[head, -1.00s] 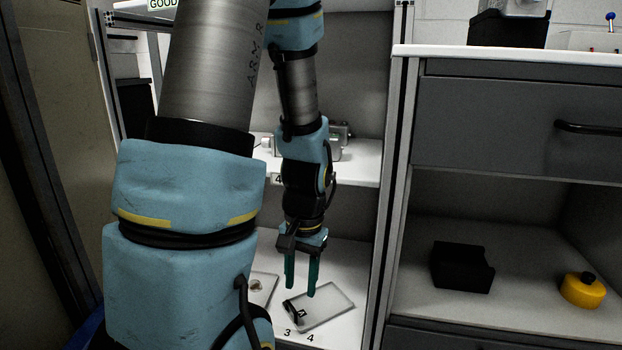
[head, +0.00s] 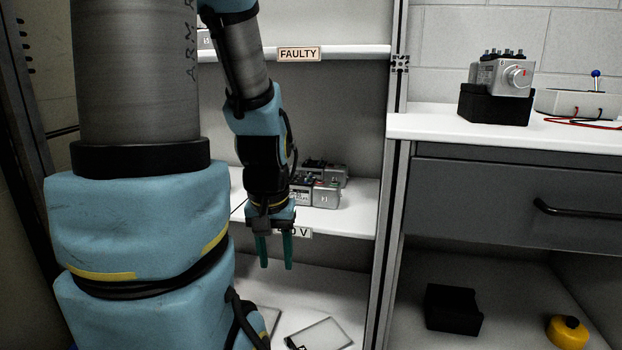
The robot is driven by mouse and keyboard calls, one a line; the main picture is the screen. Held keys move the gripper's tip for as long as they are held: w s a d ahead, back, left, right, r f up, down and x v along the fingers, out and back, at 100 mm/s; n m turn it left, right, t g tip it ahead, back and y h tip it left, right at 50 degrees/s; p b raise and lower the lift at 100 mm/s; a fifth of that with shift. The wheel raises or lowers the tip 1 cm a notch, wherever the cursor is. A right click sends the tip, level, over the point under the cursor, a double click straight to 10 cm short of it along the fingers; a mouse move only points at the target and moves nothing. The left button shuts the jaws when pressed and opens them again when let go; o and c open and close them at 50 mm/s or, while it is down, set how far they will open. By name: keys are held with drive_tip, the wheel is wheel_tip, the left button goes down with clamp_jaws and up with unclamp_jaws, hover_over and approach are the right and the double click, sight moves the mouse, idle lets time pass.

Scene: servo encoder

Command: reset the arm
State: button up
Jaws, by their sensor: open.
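My gripper (head: 275,265) is open and empty, with its two green fingers pointing down. It hangs in front of the edge of the middle shelf (head: 343,220), above the lower shelf. The fingers are apart and hold nothing. My arm comes down from the upper left and covers much of the left side. Grey servo units (head: 318,190) stand on the middle shelf just right of my wrist. A flat clear-topped tray (head: 322,335) lies on the lower shelf below the gripper, cut by the bottom edge.
A label "FAULTY" (head: 299,54) marks the upper shelf. The shelf post (head: 391,200) stands right of the gripper. On the white counter (head: 430,122) a grey servo unit (head: 503,73) sits on a black block. A black holder (head: 453,309) and a yellow round object (head: 567,332) lie below.

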wheel_tip(320, 180, up, 27)
drive_tip(key=p, duration=2.4)
drive_tip(key=shift+f, duration=0.1)
